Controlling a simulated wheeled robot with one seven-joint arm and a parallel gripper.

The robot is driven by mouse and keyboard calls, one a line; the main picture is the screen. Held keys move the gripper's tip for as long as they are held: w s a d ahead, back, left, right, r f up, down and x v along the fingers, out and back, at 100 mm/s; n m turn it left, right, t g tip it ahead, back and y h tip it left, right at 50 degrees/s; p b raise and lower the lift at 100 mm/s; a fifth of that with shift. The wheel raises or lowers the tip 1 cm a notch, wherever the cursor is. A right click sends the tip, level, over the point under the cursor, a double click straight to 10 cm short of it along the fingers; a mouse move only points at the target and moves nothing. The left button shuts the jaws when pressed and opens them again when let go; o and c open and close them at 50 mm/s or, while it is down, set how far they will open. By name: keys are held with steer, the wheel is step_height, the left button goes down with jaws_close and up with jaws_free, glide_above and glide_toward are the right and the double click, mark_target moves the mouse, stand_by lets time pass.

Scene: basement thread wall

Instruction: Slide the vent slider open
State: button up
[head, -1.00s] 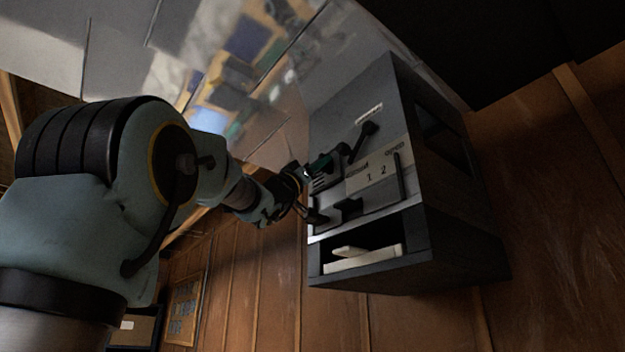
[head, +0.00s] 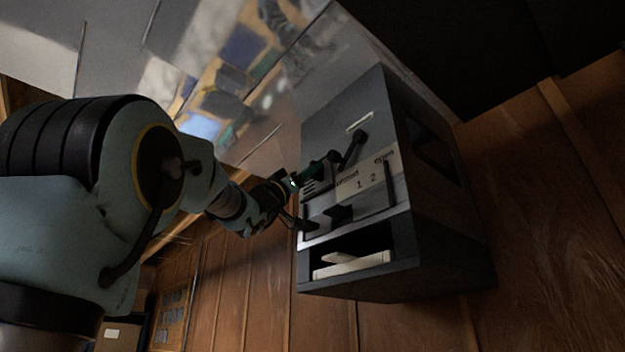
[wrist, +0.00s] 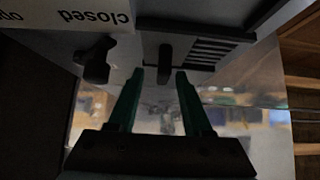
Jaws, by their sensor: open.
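A grey machine (head: 345,110) has a front panel with a slotted vent grille (wrist: 213,50), which also shows in the head view (head: 312,190). A dark upright knob (wrist: 165,62) stands at the end of the slots; I take it to be the vent slider. My gripper (wrist: 160,74) is open, its green fingers either side of the knob in the wrist view, with gaps on both sides. I cannot tell how far the fingertips reach past it. In the head view my gripper (head: 315,172) is at the panel's left part, where it hides the knob.

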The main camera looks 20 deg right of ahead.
steer(key=b+v, duration=0.4)
steer(key=v, duration=0.5)
